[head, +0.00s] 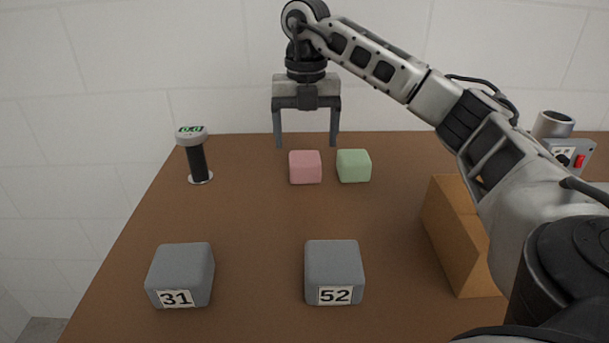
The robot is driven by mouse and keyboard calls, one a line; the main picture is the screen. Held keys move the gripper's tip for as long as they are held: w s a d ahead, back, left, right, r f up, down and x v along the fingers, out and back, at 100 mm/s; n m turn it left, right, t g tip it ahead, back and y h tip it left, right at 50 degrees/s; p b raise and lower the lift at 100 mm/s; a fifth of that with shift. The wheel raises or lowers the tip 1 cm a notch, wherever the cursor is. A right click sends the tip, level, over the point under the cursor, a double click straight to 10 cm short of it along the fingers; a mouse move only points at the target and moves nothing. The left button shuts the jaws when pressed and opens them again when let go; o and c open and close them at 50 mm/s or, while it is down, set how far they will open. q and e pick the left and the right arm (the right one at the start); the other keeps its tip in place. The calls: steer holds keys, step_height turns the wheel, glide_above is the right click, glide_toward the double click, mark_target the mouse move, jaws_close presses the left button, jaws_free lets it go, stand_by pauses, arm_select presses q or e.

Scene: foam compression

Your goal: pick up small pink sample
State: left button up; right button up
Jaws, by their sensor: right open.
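The small pink sample (305,167) is a soft-edged block on the brown table (250,215), toward the back. A green block of similar size (353,166) stands just to its right, with a narrow gap between them. My right gripper (306,143) is open and empty, with its fingers pointing down. It appears above or behind the pink sample, its two fingertips spread wider than the block. The fingertips look apart from the sample; the exact depth is hard to tell. My left gripper is not in view.
Two grey blocks, labelled 31 (181,274) and 52 (334,271), sit at the front. A black post with a display (196,158) stands at the back left. An orange-brown wedge (459,238) and a device with a red switch (571,152) are at right, near my arm.

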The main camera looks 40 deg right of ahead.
mark_target(305, 155)
steer(key=shift+w+f, duration=0.2)
steer(key=shift+f, duration=2.8)
steer(key=c, duration=1.1)
